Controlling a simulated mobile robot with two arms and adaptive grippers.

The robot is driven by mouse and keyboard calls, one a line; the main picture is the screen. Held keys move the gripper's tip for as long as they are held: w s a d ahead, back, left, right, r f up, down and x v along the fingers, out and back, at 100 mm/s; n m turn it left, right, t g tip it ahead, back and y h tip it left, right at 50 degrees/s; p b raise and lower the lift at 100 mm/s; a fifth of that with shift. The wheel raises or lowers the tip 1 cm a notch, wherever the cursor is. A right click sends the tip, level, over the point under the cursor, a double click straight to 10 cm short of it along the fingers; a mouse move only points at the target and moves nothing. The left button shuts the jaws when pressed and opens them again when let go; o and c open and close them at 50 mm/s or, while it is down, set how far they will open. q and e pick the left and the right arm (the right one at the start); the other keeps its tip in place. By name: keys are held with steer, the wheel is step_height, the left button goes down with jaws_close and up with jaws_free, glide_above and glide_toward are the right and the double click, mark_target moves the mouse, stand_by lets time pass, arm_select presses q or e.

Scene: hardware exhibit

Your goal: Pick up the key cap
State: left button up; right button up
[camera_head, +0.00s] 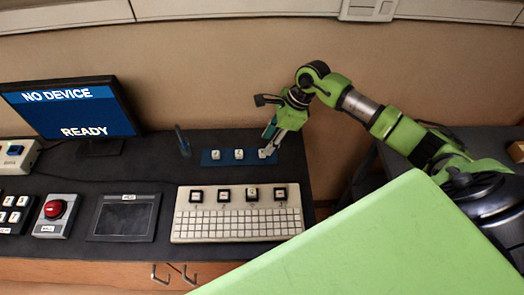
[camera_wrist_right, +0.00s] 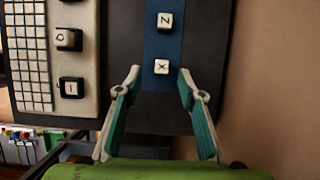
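A blue strip (camera_head: 228,158) on the dark table holds a row of white key caps in the head view. The cap nearest my right gripper (camera_head: 269,147) is at the strip's right end. In the right wrist view, the white X key cap (camera_wrist_right: 161,67) lies on the blue strip (camera_wrist_right: 165,45), with the Z key cap (camera_wrist_right: 165,21) beyond it. My right gripper (camera_wrist_right: 158,76) is open, its fingertips on either side of the X cap, apart from it in the picture. Whether the tips are level with the cap is unclear. My left gripper is not in view.
A white keyboard (camera_head: 237,225) with several larger keys stands in front of the strip. A dark tablet-like panel (camera_head: 124,219), a red button box (camera_head: 54,213) and a monitor (camera_head: 72,110) stand left. A wall (camera_head: 220,75) rises behind the table.

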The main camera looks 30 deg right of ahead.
steer(key=shift+w+a+f, duration=0.1)
steer(key=shift+f, duration=0.15)
steer(key=p+x, duration=0.2)
steer(key=x, duration=0.2)
steer(key=shift+f, duration=0.45)
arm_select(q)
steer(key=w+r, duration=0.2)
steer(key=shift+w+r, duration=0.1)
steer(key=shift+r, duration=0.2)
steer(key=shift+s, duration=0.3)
arm_select(e)
steer(key=c, duration=0.8)
